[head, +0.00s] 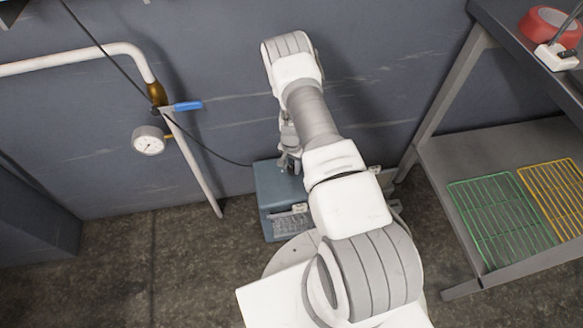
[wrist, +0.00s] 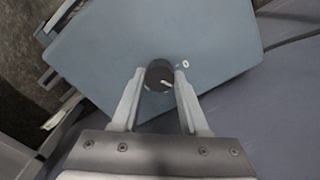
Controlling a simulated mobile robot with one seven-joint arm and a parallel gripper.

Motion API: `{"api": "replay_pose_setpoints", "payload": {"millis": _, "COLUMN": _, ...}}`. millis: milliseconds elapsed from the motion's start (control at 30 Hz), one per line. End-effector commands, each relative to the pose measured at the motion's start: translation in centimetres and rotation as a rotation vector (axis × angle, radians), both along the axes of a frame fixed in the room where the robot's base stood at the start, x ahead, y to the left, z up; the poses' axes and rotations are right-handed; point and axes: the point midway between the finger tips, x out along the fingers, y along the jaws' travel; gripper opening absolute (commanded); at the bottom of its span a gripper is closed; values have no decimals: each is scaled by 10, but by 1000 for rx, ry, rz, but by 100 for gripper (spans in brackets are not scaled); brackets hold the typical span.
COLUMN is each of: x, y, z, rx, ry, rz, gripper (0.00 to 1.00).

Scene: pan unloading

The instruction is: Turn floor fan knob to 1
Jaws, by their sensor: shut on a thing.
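The floor fan (head: 277,187) is a blue-grey box on the floor against the wall, partly hidden behind my arm in the head view. Its top face (wrist: 110,50) fills much of the wrist view. A round black knob (wrist: 158,76) with a light pointer line sits near one edge of that face. A white "0" mark (wrist: 185,64) is printed just right of the knob. The pointer line slants toward the lower right, below the mark. No "1" mark is visible. My gripper (wrist: 159,82) is shut on the knob, one finger on each side; in the head view it is small above the box (head: 289,158).
A dark cable (wrist: 292,40) runs from the box along the wall. A pipe with a gauge (head: 148,141) and blue valve handle (head: 188,106) is on the left. A metal table (head: 440,170) with a green rack (head: 500,220) and yellow rack (head: 558,195) stands on the right.

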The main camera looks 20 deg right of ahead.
Motion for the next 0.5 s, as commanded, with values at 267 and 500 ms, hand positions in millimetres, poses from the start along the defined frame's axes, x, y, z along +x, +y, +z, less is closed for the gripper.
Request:
{"api": "replay_pose_setpoints", "payload": {"millis": 267, "x": 1, "y": -1, "z": 0, "rx": -1, "ry": -3, "rz": -84, "gripper": 0}}
{"api": "replay_pose_setpoints", "payload": {"millis": 500, "x": 1, "y": -1, "z": 1, "rx": -1, "ry": -3, "rz": -98, "gripper": 0}}
